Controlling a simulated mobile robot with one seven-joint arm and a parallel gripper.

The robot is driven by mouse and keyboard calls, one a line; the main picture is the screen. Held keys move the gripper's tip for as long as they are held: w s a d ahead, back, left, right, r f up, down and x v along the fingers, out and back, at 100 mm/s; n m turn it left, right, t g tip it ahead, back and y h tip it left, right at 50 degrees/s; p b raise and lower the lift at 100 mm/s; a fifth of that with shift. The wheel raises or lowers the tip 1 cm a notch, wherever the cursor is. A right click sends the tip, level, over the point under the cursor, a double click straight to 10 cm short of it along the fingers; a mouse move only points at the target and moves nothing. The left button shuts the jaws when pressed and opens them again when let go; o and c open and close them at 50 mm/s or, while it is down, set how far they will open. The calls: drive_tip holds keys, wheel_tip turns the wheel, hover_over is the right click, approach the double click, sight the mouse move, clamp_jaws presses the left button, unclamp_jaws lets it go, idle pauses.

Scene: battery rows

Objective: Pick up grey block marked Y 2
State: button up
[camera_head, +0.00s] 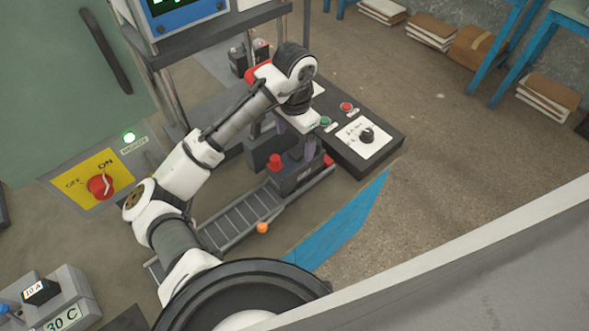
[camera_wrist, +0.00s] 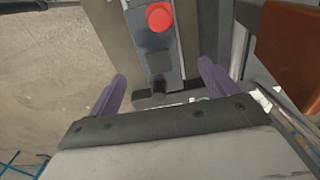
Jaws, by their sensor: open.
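My gripper (camera_head: 296,148) is open, pointing down over a dark grey block (camera_head: 297,178) with red caps at the end of the slatted rail. In the wrist view, my two purple fingers (camera_wrist: 162,90) are spread on either side of a grey block (camera_wrist: 170,55) with a round red cap. The block lies between and beyond the fingers. I cannot tell whether they touch it. No Y 2 mark is readable on any block, so I cannot tell whether this is the named one. My arm hides part of the block in the head view.
The slatted rail (camera_head: 228,219) has an orange knob (camera_head: 262,228) at its side. A black control box (camera_head: 352,135) with buttons and a dial stands close right of my gripper. Another dark block (camera_head: 238,62) is behind. The floor at right (camera_head: 450,130) is clear.

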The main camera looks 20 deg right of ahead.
wheel_tip(320, 180, down, 3)
drive_tip(key=shift+w+r+b, duration=0.1)
drive_tip(key=shift+r+b, duration=0.1)
drive_tip(key=shift+b, duration=0.55)
wheel_tip(320, 180, down, 6)
drive_tip(key=b, duration=0.5)
drive_tip(key=shift+d+r+b, duration=0.15)
drive_tip(key=shift+b, duration=0.15)
drive_tip(key=shift+r, duration=0.1)
drive_tip(key=shift+c, duration=0.5)
drive_tip(key=shift+r, duration=0.1)
clamp_jaws()
